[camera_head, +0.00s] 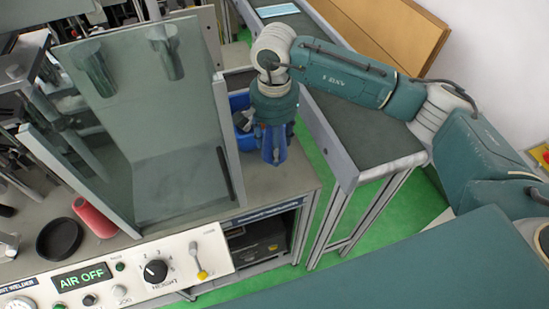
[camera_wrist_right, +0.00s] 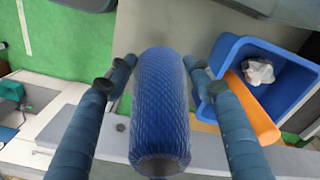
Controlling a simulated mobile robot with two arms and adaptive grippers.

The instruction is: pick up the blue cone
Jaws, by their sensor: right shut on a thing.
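The blue cone (camera_wrist_right: 160,110) is a textured, hollow-ended yarn cone in the middle of the right wrist view. My right gripper (camera_wrist_right: 159,72) is shut on it, with one finger on each side. In the head view my right gripper (camera_head: 274,145) hangs at the right end of the grey machine bench, and blue shows at its fingers, but cone and fingers are hard to tell apart there. The cone appears held above the surfaces below, though its exact height is unclear. My left gripper is not in view.
A blue bin (camera_head: 239,102) stands behind my right gripper; the wrist view shows an orange tube (camera_wrist_right: 250,108) and a crumpled white piece (camera_wrist_right: 258,71) in it. A clear guard (camera_head: 150,120) rises on the left. A red cone (camera_head: 95,217) and black dish (camera_head: 59,238) are on the bench. A conveyor (camera_head: 345,125) is at right.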

